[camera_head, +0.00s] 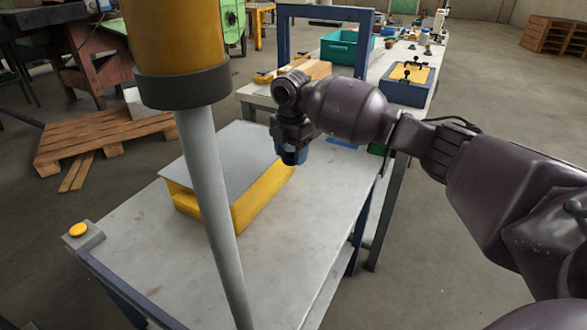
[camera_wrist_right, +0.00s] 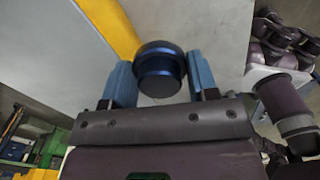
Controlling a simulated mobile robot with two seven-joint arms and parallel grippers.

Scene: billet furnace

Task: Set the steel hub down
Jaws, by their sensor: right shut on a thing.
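The steel hub (camera_wrist_right: 160,68) is a dark, round, stepped piece with a bluish sheen. In the right wrist view it sits between the two blue fingers of my right gripper (camera_wrist_right: 163,82), which is shut on it. In the head view my right gripper (camera_head: 291,156) points down over the far right part of the grey table (camera_head: 270,230), just right of the yellow block. The hub cannot be made out clearly there, and I cannot tell whether it touches the table. My left gripper is not in view.
A yellow block (camera_head: 245,208) with a grey plate (camera_head: 225,158) on top stands on the table. A yellow cylinder with a grey rod (camera_head: 212,190) crosses the head view in front. A yellow button (camera_head: 78,230) is at the left corner. The table's near right part is clear.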

